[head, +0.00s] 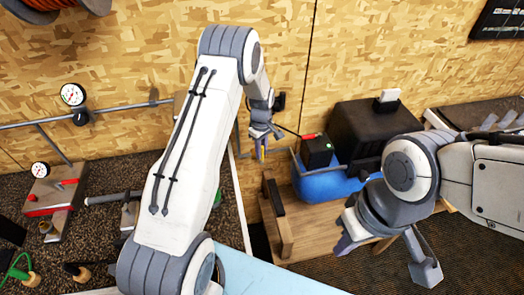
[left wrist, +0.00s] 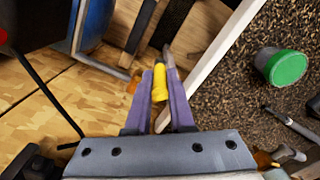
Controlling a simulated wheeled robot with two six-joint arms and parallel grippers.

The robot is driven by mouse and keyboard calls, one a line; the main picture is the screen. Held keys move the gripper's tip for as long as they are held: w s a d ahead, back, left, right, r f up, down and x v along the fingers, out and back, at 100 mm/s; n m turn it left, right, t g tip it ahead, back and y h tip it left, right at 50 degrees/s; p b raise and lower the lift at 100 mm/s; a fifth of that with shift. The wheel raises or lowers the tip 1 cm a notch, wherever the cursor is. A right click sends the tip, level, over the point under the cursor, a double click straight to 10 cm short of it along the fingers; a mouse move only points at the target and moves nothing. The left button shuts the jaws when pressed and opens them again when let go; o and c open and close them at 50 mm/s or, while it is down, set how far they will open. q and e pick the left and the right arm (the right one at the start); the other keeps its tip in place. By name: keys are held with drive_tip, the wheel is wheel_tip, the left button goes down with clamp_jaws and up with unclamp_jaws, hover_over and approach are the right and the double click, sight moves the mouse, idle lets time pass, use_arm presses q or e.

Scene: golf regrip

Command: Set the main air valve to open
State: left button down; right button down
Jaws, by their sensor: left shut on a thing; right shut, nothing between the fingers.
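My left gripper (head: 261,153) is in front of the wood-panel wall, beside the compressor. Its purple fingers (left wrist: 160,98) are shut on a yellow handle (left wrist: 160,84), which has a grey metal end beyond the fingertips. The yellow handle also shows small in the head view (head: 260,152), mostly covered by the fingers. I cannot tell from these views which way the valve is set, as its body is hidden. My right gripper (head: 345,241) is shut and empty, low in front of the compressor's wooden stand.
The compressor's blue tank (head: 326,183), with a black box with a red part (head: 316,150), stands right of my left gripper. A grey pipe (head: 123,108) with a gauge (head: 73,95) runs along the wall. A green-topped cup (left wrist: 283,66) stands on the speckled bench.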

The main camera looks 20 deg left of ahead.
use_arm(q)
drive_tip(key=shift+w+d, duration=0.15)
drive_tip(key=shift+w, duration=0.05)
drive_tip(key=shift+w+d+f+g+y+b, duration=0.25)
drive_tip(key=shift+d+g+y+b, duration=0.35)
drive_tip(key=shift+y+b, duration=0.6)
drive_tip(key=shift+w+d+f+g+y+b, duration=0.2)
drive_tip(key=shift+w+d+g+y+b, duration=0.4)
drive_tip(key=shift+b, duration=1)
drive_tip(key=shift+w+d+f+g+y+b, duration=0.1)
drive_tip(key=shift+d+f+g+y+b, duration=0.2)
drive_tip(key=shift+g+y+b, duration=0.7)
drive_tip(key=shift+r+b, duration=0.15)
drive_tip(key=shift+b, duration=0.25)
drive_tip(key=c, duration=0.8)
unclamp_jaws()
drive_tip(key=shift+d, duration=0.1)
